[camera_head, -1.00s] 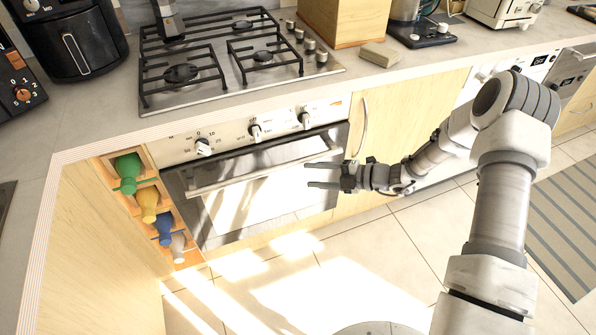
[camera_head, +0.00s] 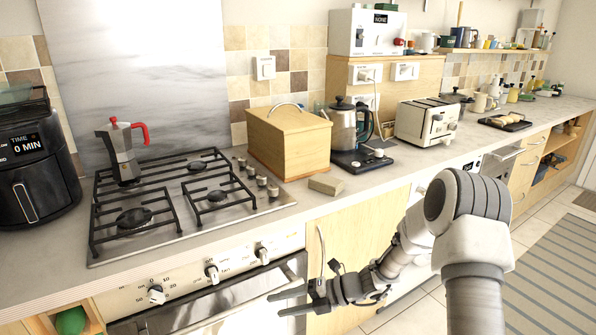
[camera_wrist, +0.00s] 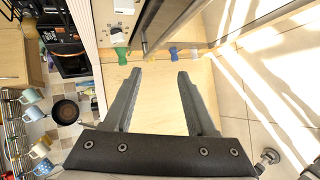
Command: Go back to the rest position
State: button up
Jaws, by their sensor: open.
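My gripper (camera_head: 277,304) is held out in front of the oven, near the right end of its door handle (camera_head: 285,285). Its two fingers are apart. The wrist view also shows my gripper (camera_wrist: 160,72) with clear space between the fingers and nothing held. The arm is bent, with its elbow raised at the right of the head view. No part of my gripper visibly touches the oven.
The hob (camera_head: 180,205) carries a moka pot (camera_head: 122,155). A wooden bread box (camera_head: 288,140), kettle (camera_head: 345,128) and toaster (camera_head: 428,120) stand along the counter. In the wrist view, several mugs (camera_wrist: 31,96) hang at the left. Floor at the right is open.

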jog(key=s+d+r+n+h+p, duration=0.1)
jog(key=s+d+r+n+h, duration=0.1)
jog(key=s+r+n, duration=0.35)
jog(key=s+d+r+n+g+h+p, duration=0.1)
jog(key=s+d+r+n+h+p, duration=0.1)
jog(key=r+n, duration=0.55)
jog(key=s+d+r+n+h+p, duration=0.1)
jog(key=s+d+r+n+h, duration=0.15)
jog(key=r+n, duration=0.4)
jog(key=s+d+r+n+t+h+p, duration=0.2)
jog(key=s+d+r+n+h, duration=0.1)
jog(key=s+d+r+n, duration=0.2)
jog(key=s+d+r+n+t+h+p, duration=0.3)
jog(key=s+d+r+n, duration=0.3)
jog(key=s+r+n, duration=0.3)
jog(key=shift+s+r+n+h, duration=0.35)
jog(key=shift+r+n, duration=0.9)
jog(key=shift+n, duration=0.4)
jog(key=shift+d, duration=0.1)
